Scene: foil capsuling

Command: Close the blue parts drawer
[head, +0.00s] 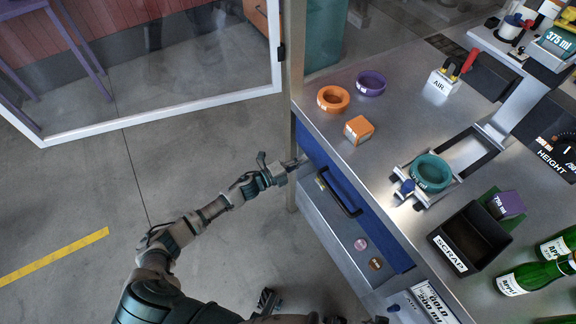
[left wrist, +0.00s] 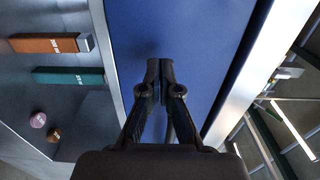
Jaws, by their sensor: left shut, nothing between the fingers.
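The blue parts drawer (head: 369,222) shows its long blue front with a black bar handle (head: 340,195) below the counter's left edge. How far it stands out is hard to tell from here. My left gripper (head: 303,161) is shut and empty at the far end of the blue front, beyond the handle. In the left wrist view its fingertips (left wrist: 160,66) lie over the plain blue face (left wrist: 185,35) of the drawer; whether they touch it is unclear. My right gripper cannot be made out.
A grey surface beside the blue front holds a pink disc (head: 361,244) and a brown disc (head: 375,263). The counter above carries an orange ring (head: 333,98), an orange block (head: 358,129) and a black scrap bin (head: 470,237). Floor left of the counter is open.

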